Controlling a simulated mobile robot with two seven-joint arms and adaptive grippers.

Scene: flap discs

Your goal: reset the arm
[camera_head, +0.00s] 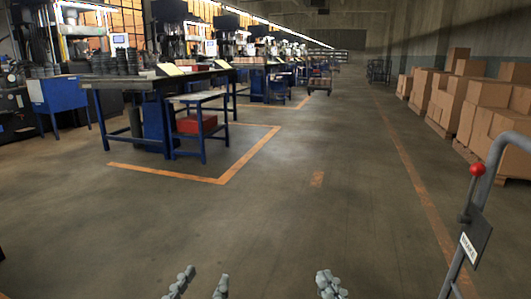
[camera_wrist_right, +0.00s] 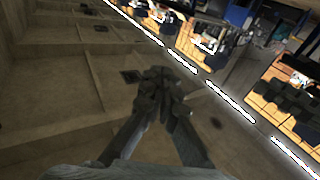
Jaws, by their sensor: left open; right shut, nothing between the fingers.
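My left gripper (camera_head: 202,284) shows at the bottom edge of the head view, left of centre. Its two fingers stand apart with nothing between them. My right gripper (camera_head: 330,285) is a short way to its right at the same edge, its fingers together and empty. In the right wrist view the right gripper's fingers (camera_wrist_right: 164,90) meet at the middle, with no object between them. That view looks past them at walls, ceiling and lights. The rest of both arms is out of the head view.
A trolley handle (camera_head: 478,218) with a red knob stands close at the right. Stacked cartons (camera_head: 490,110) line the right wall. A dark workbench (camera_head: 150,82) and a small blue-legged table (camera_head: 196,98) stand at the left. The floor between is clear.

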